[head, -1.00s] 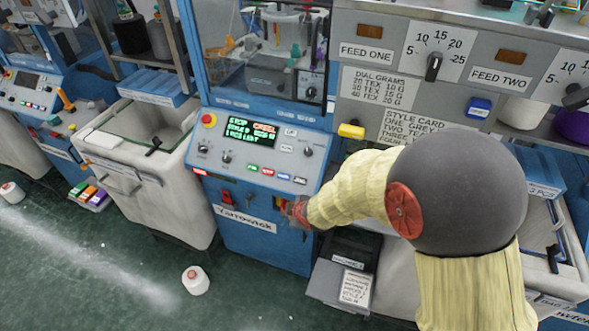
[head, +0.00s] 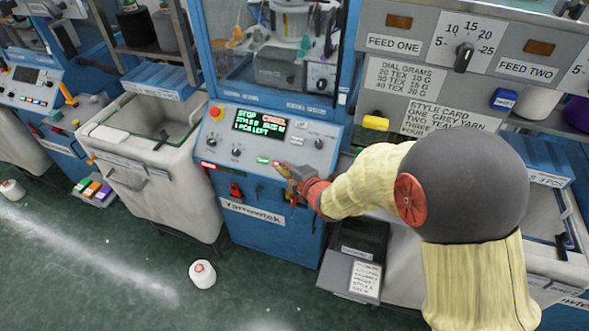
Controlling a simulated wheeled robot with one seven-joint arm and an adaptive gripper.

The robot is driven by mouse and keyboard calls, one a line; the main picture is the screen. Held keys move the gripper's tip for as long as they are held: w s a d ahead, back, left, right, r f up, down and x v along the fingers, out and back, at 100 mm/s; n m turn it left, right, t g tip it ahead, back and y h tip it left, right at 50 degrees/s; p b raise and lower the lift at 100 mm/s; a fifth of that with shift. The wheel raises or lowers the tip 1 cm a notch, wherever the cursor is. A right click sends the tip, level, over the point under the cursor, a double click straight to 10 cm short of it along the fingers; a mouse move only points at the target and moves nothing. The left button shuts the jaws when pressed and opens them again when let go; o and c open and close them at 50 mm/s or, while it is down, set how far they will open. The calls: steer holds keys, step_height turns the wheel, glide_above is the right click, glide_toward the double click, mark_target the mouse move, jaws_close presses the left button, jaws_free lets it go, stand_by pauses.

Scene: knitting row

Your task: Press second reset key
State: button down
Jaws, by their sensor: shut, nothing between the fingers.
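The blue knitting machine in the middle has a sloped grey control panel (head: 225,145) with a lit screen (head: 262,122), knobs and a row of small coloured keys. A green key (head: 263,160) shows just left of my fingertips, and a red key (head: 208,166) glows at the panel's left end. My gripper (head: 283,169) is shut and empty, its tips over the right part of the key row. It hides the keys there, and I cannot tell whether it touches one. The lettering on the keys is too small to read.
A red round button on yellow (head: 215,112) is at the panel's upper left. Another machine's panel (head: 28,92) is at far left. A pale bin (head: 150,170) stands between them. A white yarn cone (head: 202,274) stands on the floor.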

steer(key=shift+w+d+f+b, duration=0.3)
steer(key=shift+w+f+b, duration=0.3)
steer(key=shift+w+f, duration=0.4)
steer(key=shift+w+d+f+b, duration=0.35)
steer(key=shift+w+f+b, duration=0.3)
steer(key=shift+f, duration=0.65)
steer(key=shift+w+d+f+b, duration=0.3)
steer(key=shift+w+f+b, duration=0.25)
steer(key=shift+w+f, duration=0.45)
steer(key=shift+s+f, duration=0.1)
steer(key=shift+f, duration=0.15)
steer(key=shift+w+d+f+b, duration=0.1)
steer(key=shift+w+f+b, duration=0.1)
steer(key=shift+b, duration=0.4)
steer(key=shift+w+d+f+b, duration=0.1)
steer(key=shift+w+f+b, duration=0.1)
steer(key=shift+f+b, duration=0.15)
steer(key=shift+r, duration=0.1)
steer(key=shift+s+a+r, duration=0.2)
steer(key=shift+s+r, duration=0.25)
steer(key=shift+r, duration=0.15)
